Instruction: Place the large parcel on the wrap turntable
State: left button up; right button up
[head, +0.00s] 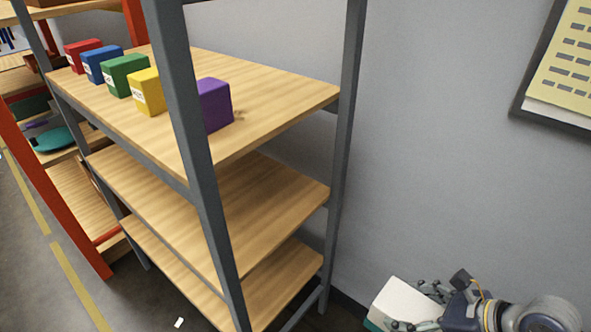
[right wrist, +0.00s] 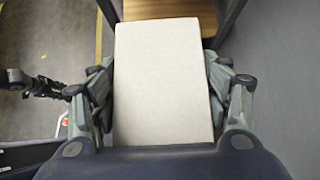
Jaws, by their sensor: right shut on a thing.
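A white box (head: 400,302), which looks like the large parcel, is at the bottom right of the head view. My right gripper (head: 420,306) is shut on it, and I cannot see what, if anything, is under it. In the right wrist view the parcel (right wrist: 163,90) fills the space between the two fingers of my right gripper (right wrist: 163,72). A dark jointed part (right wrist: 42,86) at the left of that view may be my left gripper; its jaw state is unclear. My left gripper is not in the head view. I cannot identify the wrap turntable.
A grey-framed wooden shelf (head: 270,95) stands left of the parcel, with red, blue, green, yellow and purple (head: 215,104) boxes on top and bare lower boards. An orange-framed rack (head: 50,190) holding a teal disc (head: 52,139) is farther left. A grey wall (head: 440,160) is behind.

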aim_at(59, 135)
jog(key=z, duration=0.5)
jog(key=j+z, duration=0.1)
jog(key=z, duration=1.4)
jog(key=k+z, duration=0.1)
jog(key=z, duration=0.4)
jog(key=j+z, duration=0.1)
jog(key=z, duration=0.4)
jog(key=k+j+z, duration=0.1)
jog(key=k+z, duration=0.35)
jog(key=k, duration=0.4)
jog(key=k+l+z, duration=0.2)
jog(key=k+z, duration=0.3)
jog(key=k, duration=0.3)
jog(key=k+u, duration=0.2)
jog(key=k, duration=0.65)
jog(key=k+j+u, duration=0.15)
jog(key=k, duration=0.7)
jog(key=k+j+z, duration=0.1)
jog(key=k+z, duration=0.3)
jog(key=k, duration=0.35)
jog(key=k+l+z, duration=0.1)
jog(key=k+z, duration=0.35)
jog(key=k, duration=0.25)
jog(key=k+u, duration=0.1)
jog(key=u, duration=3.45)
jog(key=i+j+u, duration=0.15)
